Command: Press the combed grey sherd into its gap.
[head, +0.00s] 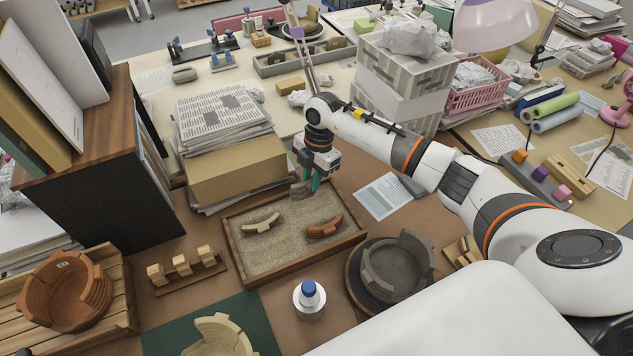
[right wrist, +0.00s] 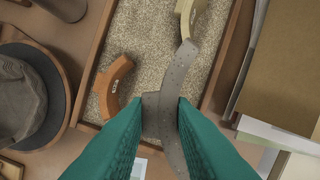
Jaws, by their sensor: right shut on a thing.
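My right gripper (head: 309,182) is above the far edge of the sand tray, jaws pointing down. Its teal fingers also show in the right wrist view (right wrist: 160,122), shut on a curved grey sherd (right wrist: 167,110). The sherd shows in the head view (head: 299,190), clear of the sand; its combing is too small to make out. The grey vessel (head: 394,268) stands on a dark round stand to the right of the tray, with an uneven, broken rim. Part of it shows at the left of the right wrist view (right wrist: 22,98). My left gripper is out of view.
The sand tray (head: 232,249) holds a pale sherd (head: 262,223) and an orange sherd (head: 324,227). A blue-capped bottle (head: 309,295) stands in front of it. A terracotta vessel (head: 68,290) sits at left, a cream vessel (head: 217,338) on a green mat. A box with papers (head: 237,172) stands behind the tray.

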